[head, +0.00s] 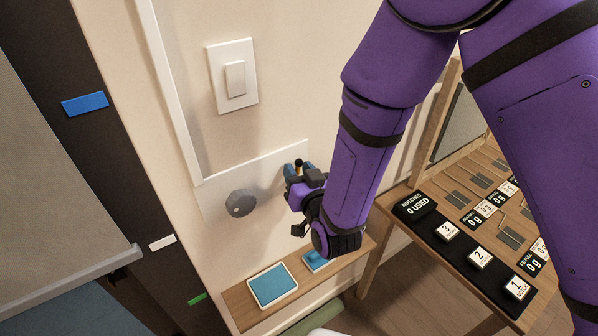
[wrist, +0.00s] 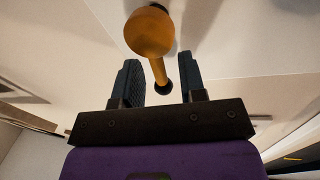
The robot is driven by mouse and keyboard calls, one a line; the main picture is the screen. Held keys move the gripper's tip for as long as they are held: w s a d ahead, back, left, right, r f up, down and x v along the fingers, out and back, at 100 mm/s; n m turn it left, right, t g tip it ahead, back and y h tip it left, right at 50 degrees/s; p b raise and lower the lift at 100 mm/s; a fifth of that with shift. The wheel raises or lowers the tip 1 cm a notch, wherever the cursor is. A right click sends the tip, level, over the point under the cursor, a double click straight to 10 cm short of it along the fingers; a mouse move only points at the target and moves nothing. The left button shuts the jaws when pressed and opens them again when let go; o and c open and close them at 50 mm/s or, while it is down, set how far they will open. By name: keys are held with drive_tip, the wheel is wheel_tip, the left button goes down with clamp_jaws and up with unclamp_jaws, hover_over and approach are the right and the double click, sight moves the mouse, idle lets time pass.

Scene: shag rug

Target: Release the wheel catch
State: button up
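A white plate (head: 270,190) on the wall carries a round grey knob (head: 240,203) at its left; this may be the wheel. An orange lever with a black ball tip (head: 299,163) is at the plate's right part. In the wrist view the orange lever (wrist: 158,68) has a rounded orange body above and a thin stem to a black end. My gripper (head: 298,172) is at the lever, its dark blue fingers apart. In the wrist view my gripper (wrist: 162,85) has the stem between its fingers, with gaps on both sides. My gripper partly hides the lever in the head view.
A light switch (head: 235,76) is above the plate. A wooden shelf (head: 240,298) with blue pads (head: 272,285) lies below. A wooden table (head: 465,215) with numbered notch tiles (head: 481,258) and a "0 used" display (head: 414,205) stands at right. A dark cabinet edge (head: 100,130) is at left.

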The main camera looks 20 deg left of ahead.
drive_tip(key=shift+c, duration=0.2)
clamp_jaws()
drive_tip(key=shift+s+a+n, duration=0.15)
drive_tip(key=shift+n, duration=0.45)
drive_tip(key=shift+s+a+n, duration=0.1)
drive_tip(key=shift+s+n, duration=0.05)
drive_tip(key=shift+n, duration=0.45)
drive_tip(key=shift+o, duration=0.2)
unclamp_jaws()
drive_tip(key=shift+s, duration=0.1)
drive_tip(key=v, duration=1)
drive_tip(key=shift+s+d+f, duration=0.2)
drive_tip(key=shift+d+f, duration=0.05)
drive_tip(key=shift+d, duration=0.05)
